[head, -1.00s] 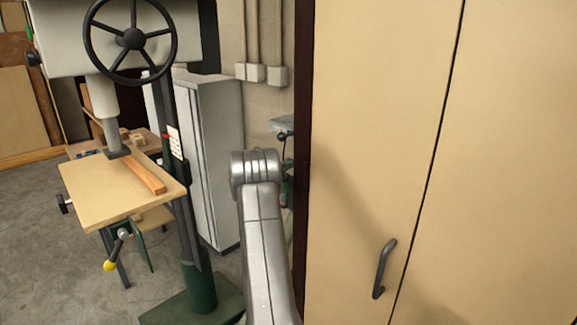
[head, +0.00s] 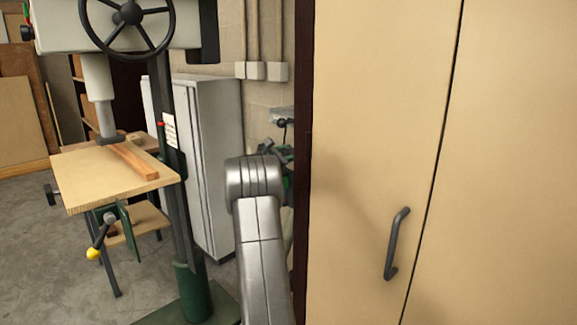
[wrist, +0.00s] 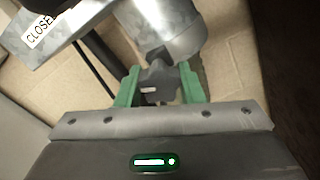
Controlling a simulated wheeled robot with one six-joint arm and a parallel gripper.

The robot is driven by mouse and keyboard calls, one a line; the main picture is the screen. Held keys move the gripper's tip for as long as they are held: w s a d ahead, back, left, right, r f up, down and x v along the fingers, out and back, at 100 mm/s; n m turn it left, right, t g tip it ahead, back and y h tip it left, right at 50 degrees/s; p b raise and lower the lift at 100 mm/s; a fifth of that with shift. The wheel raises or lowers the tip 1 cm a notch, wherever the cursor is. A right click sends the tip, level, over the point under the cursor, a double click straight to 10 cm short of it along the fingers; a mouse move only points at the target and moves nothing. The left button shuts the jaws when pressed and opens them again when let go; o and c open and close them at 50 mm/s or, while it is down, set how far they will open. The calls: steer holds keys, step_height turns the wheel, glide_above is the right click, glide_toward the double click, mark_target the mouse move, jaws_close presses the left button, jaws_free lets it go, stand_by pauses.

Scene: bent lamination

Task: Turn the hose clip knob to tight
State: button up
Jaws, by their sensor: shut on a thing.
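In the wrist view, my gripper (wrist: 160,88) has its two green fingers on either side of a dark grey lobed knob (wrist: 158,75) and is shut on it. The knob sits at the end of a round silver metal part (wrist: 165,25), which runs off the top of the picture. A flat grey bar (wrist: 60,35) with a white label reading "CLOSE" (wrist: 39,32) lies at upper left. In the head view the gripper, the knob and the clip do not show; only my arm is seen there.
In the head view, a tan cabinet (head: 375,100) with a dark handle (head: 397,244) fills the right side. A drill press with a wooden table (head: 85,185) stands at left, with a grey locker (head: 215,150) behind it. Open concrete floor (head: 35,270) shows at lower left.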

steer(key=m+b, duration=0.6)
steer(key=b, duration=0.1)
steer(key=shift+f+m, duration=0.3)
steer(key=m+b, duration=0.3)
steer(key=m, duration=0.1)
steer(key=shift+r, duration=0.1)
steer(key=shift+r+m+b, duration=0.15)
steer(key=shift+m+b, duration=0.85)
steer(key=shift+m, duration=0.1)
steer(key=o, duration=1)
steer(key=shift+a, duration=0.15)
steer(key=v, duration=1.3)
steer(key=shift+s+a+r+p, duration=0.1)
steer(key=shift+s+a+p, duration=0.1)
steer(key=shift+s+p, duration=0.1)
